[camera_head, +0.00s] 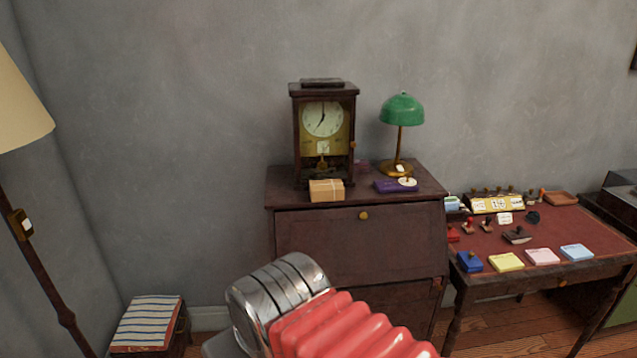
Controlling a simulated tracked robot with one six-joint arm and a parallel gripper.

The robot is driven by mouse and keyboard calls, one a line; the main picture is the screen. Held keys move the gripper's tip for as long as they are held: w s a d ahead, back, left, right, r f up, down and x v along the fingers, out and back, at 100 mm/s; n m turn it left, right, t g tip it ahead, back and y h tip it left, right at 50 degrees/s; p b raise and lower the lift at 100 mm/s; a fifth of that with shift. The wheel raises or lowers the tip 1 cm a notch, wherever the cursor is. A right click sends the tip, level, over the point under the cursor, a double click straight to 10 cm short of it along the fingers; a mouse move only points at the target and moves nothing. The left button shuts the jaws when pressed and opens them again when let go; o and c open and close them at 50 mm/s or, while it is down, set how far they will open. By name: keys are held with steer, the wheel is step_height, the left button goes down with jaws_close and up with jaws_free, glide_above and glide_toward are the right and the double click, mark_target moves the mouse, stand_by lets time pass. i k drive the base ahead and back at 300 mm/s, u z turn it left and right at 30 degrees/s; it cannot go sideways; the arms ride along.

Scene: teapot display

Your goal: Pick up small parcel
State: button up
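A small parcel (326,190), a light brown box with a pale band around it, sits on top of the dark wooden cabinet (360,240) near its front left edge. It stands just in front of the clock. My arm, with a metal end and red ribbed sleeve, shows at the bottom centre, below and apart from the parcel. My gripper's fingers are not visible.
A dark wooden clock (323,130), a green lamp (402,112) and a purple box (395,186) share the cabinet top. A desk (490,240) with stamps and coloured pads stands at right. A floor lamp (42,270) and striped stool (149,322) are at left.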

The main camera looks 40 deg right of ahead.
mark_target(329, 190)
steer(key=z, duration=0.25)
steer(key=i, duration=0.85)
steer(key=z, duration=0.4)
